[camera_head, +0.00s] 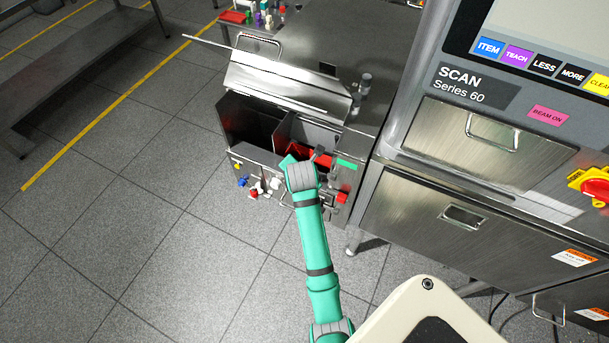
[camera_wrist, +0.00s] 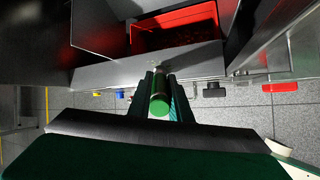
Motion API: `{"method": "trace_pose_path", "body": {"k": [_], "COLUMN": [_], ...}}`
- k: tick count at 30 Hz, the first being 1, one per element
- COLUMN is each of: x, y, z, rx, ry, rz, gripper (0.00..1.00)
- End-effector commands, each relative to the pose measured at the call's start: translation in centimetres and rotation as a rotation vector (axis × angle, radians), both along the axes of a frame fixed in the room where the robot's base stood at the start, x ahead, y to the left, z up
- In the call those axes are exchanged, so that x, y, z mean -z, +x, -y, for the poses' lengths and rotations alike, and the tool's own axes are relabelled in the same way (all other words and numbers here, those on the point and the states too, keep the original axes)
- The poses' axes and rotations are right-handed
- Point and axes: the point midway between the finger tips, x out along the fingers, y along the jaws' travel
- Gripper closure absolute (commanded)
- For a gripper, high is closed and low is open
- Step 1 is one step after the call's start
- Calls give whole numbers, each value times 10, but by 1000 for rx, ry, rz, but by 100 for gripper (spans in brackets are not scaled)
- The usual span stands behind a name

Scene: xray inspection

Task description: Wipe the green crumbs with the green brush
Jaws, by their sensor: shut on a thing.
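In the wrist view, my gripper (camera_wrist: 160,88) is shut on a cylinder with a round green end (camera_wrist: 159,107), which looks like the green brush's handle. Its far end points toward the front wall of a metal bin, and the bristles are hidden. In the head view, my gripper is mostly hidden behind my wrist, at the front of the open bin unit (camera_head: 262,157). I cannot make out any green crumbs in either view.
A red tray (camera_wrist: 205,17) with dark bits sits inside the bin. Coloured handles, including a red one (camera_wrist: 280,87), hang along the unit's front. A green strip (camera_head: 347,163) is beside my wrist. The scanner cabinet (camera_head: 470,215) stands right; floor at left is clear.

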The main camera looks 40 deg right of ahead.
Motion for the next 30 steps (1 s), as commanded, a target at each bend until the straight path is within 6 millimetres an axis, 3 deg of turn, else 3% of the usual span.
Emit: {"method": "trace_pose_path", "body": {"k": [16, 30], "x": [1, -2], "y": [31, 32], "z": [-16, -6], "rx": [-5, 2], "ry": [7, 5], "rz": [-3, -1], "gripper": [100, 100]}}
